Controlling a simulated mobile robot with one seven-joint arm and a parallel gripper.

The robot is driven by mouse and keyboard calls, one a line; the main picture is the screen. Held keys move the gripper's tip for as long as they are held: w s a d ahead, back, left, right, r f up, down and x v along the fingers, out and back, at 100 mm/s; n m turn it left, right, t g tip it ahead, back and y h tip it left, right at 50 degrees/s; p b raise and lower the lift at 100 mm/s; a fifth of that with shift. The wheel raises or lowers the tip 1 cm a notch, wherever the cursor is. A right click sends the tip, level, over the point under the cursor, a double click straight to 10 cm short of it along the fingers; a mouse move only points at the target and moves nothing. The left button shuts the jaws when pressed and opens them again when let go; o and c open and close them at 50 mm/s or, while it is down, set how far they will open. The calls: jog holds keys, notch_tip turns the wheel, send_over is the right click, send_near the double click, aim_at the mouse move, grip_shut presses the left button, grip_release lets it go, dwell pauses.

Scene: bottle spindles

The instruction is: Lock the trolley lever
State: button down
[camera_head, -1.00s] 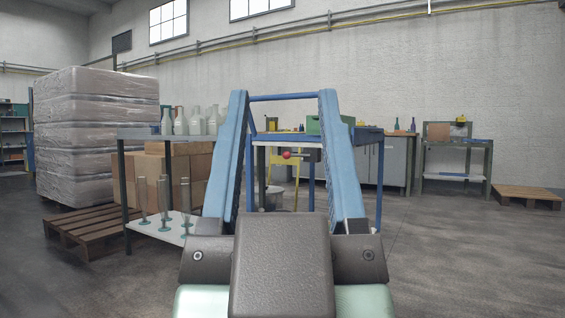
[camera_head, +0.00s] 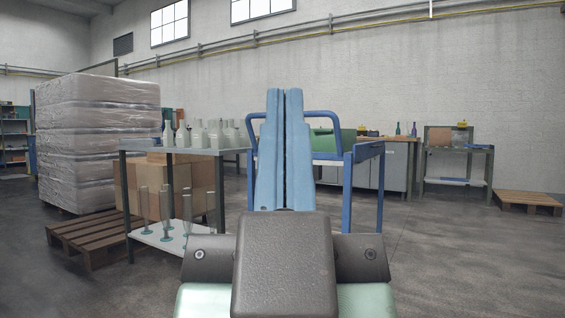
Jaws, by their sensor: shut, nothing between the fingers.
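My gripper (camera_head: 284,92) is in the middle of the picture, pointing away from me. Its two light blue fingers are shut against each other with nothing between them. The trolley (camera_head: 348,195) is a blue-framed cart beyond the fingers, with a curved blue handle (camera_head: 322,113) showing on both sides of them. The trolley lever is not visible; the fingers cover the middle of the trolley. I cannot tell whether the fingers touch the lever or how it stands.
A shelf rack (camera_head: 128,205) with pale bottles (camera_head: 198,135) on top and glass pieces below stands close on the left, beside cardboard boxes (camera_head: 180,180). Wrapped stacks (camera_head: 98,140) and a pallet (camera_head: 85,235) lie farther left. Floor to the right is open.

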notch_tip(320, 180, up, 25)
jog(key=p, duration=2.2)
jog(key=shift+r+p, duration=0.15)
jog(key=shift+p, duration=0.2)
jog(key=shift+w, duration=0.1)
